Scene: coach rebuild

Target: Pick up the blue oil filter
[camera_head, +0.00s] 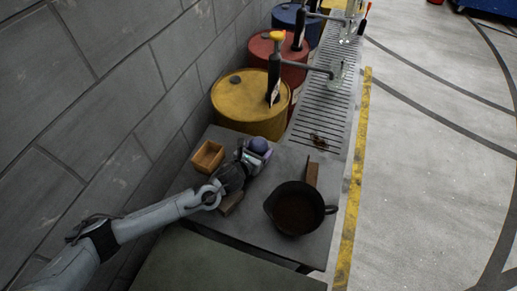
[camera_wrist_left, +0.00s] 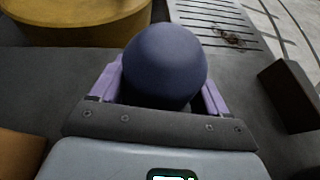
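The blue oil filter (camera_head: 260,145) shows as a dark blue-purple rounded top near the back edge of the grey table. In the left wrist view the filter (camera_wrist_left: 165,62) stands between the two purple fingers of my left gripper (camera_wrist_left: 162,95), one on each side. The fingers are spread about as wide as the filter. Its lower part is hidden by the gripper, so I cannot tell whether the fingers press on it or whether it rests on the table. In the head view my left gripper (camera_head: 256,157) reaches it from the left. My right gripper is not in view.
The grey table (camera_head: 245,222) also holds an open wooden box (camera_head: 208,156), a dark pan (camera_head: 297,212), a brown block (camera_head: 312,173) and another block (camera_head: 231,203) beside my left arm. A yellow drum (camera_head: 250,108) stands just behind the table. A block wall is at left.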

